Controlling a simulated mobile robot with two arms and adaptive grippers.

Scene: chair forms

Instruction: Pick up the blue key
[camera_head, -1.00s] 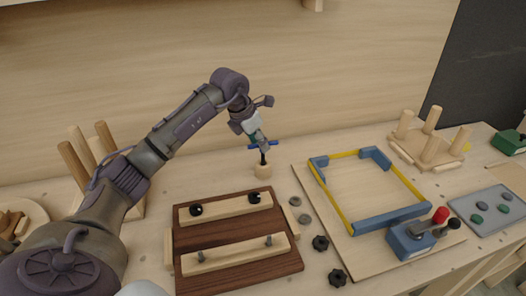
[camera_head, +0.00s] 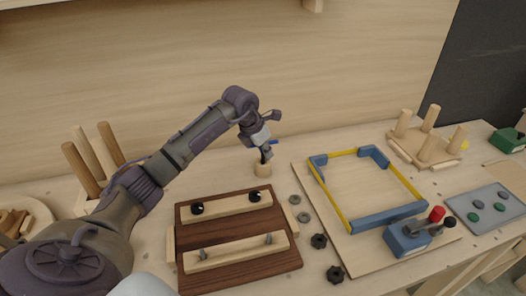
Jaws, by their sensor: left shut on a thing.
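The blue key (camera_head: 273,142) is a T-shaped tool with a blue crossbar and a dark shaft. It stands at a small round wooden holder (camera_head: 263,170) near the back wall. My left gripper (camera_head: 266,153) reaches in from the left, is shut on the blue key at its crossbar, and hides most of it. The dark shaft's lower end is at the holder's top; I cannot tell whether it is still inside. My right gripper is not in view.
A dark wooden board (camera_head: 237,222) with two pale bars lies in front. To the right are a blue-and-yellow frame (camera_head: 387,218), a blue clamp block (camera_head: 407,240), a peg stand (camera_head: 426,150) and a grey tray (camera_head: 490,210). Pegs (camera_head: 82,168) stand left.

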